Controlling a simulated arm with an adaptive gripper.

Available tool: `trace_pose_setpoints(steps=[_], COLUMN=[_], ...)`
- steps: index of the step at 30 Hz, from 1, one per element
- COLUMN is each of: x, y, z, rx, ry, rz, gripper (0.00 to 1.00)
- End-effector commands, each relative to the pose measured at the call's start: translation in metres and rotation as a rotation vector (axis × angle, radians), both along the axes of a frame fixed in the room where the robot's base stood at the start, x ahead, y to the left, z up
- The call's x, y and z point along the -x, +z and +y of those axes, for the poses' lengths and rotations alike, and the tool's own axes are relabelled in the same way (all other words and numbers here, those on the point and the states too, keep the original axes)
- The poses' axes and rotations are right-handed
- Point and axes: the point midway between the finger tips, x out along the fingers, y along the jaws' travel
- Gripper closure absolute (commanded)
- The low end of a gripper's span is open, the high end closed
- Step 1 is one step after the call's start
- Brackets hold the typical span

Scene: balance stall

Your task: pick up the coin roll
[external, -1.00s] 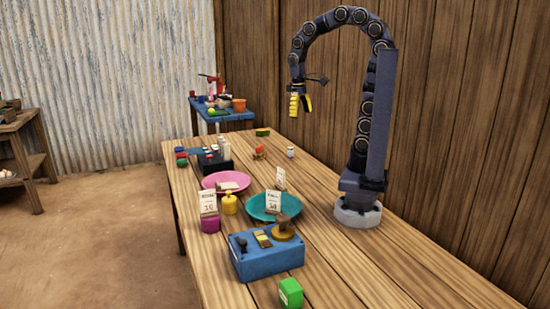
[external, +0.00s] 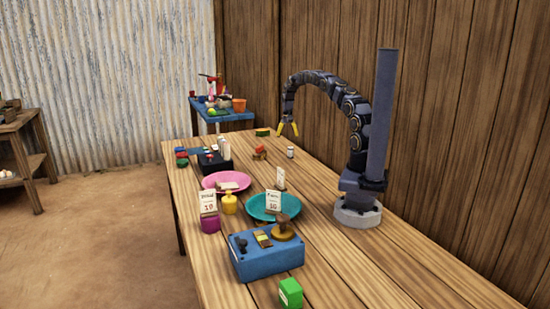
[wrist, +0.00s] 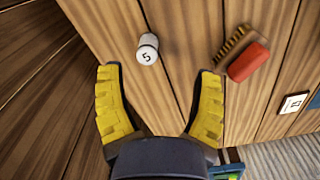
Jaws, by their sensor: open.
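A small white cylinder marked 5 (wrist: 148,49), which looks like the coin roll, stands on the table. It also shows in the external view (external: 290,152), near the far right edge of the table. My gripper (external: 288,129) hangs above the table close to it, fingers pointing down. In the wrist view my gripper (wrist: 158,76) is open with nothing between its yellow fingers. The cylinder lies just beyond the fingertips, nearer the left finger, and no finger appears to touch it.
A red block (wrist: 248,62) lies beside a yellow-and-dark striped piece (wrist: 232,40), to the right of the cylinder. A pink plate (external: 222,181), a teal plate (external: 262,214) and a blue box (external: 258,264) stand nearer the camera. A wooden wall borders the table's right side.

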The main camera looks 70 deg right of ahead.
Motion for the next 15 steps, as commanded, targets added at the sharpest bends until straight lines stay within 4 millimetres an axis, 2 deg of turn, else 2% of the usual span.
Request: trace_pose_setpoints(steps=[1,6,15], x=[0.004,0.009,0.011], y=[-0.012,-0.029,-0.058], z=[-0.01,-0.026,-0.026], rx=[-0.001,0.004,0.001], ry=[-0.028,-0.072,-0.075], rz=[-0.001,-0.009,-0.007], gripper=[0.35,0.35,0.35])
